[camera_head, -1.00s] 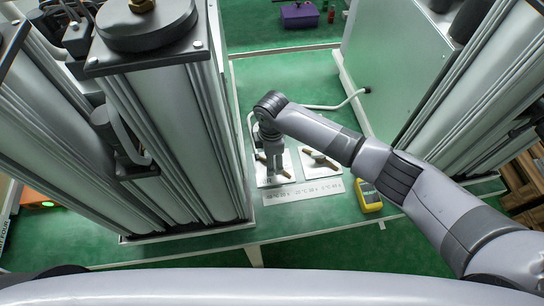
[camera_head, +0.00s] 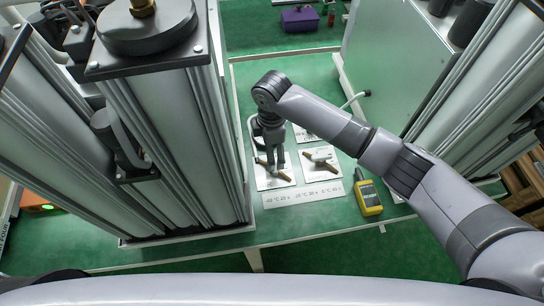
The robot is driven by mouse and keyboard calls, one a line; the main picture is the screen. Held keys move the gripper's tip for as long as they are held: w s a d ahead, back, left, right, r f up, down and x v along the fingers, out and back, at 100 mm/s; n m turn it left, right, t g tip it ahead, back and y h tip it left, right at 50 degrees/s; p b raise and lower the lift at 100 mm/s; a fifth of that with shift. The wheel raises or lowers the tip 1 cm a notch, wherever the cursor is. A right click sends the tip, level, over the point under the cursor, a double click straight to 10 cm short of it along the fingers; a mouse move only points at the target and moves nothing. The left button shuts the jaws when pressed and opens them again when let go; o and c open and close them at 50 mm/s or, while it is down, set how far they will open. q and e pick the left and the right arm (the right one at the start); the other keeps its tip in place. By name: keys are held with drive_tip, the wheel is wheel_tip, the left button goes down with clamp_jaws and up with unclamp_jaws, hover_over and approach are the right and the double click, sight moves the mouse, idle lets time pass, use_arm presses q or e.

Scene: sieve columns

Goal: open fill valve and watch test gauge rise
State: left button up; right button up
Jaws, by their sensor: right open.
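Two white plates with brass-coloured valve handles lie on the green bench between the columns. My right gripper (camera_head: 275,162) points down over the left valve handle (camera_head: 272,170), its fingers open on either side of part of it; I cannot tell whether they touch it. The right valve handle (camera_head: 320,162) lies on its plate, clear of the gripper. A yellow handheld meter (camera_head: 370,197), perhaps the test gauge, lies to the right; its reading is too small to make out. My left gripper is not in view.
A white label strip (camera_head: 303,194) lies in front of the plates. A tall grey column unit (camera_head: 165,130) stands close on the left, and a pale cabinet (camera_head: 390,60) on the right. A purple box (camera_head: 299,19) sits on the far surface. A white hose runs behind the plates.

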wheel_tip(320, 180, up, 5)
drive_tip(key=shift+r, duration=0.1)
idle(0.7)
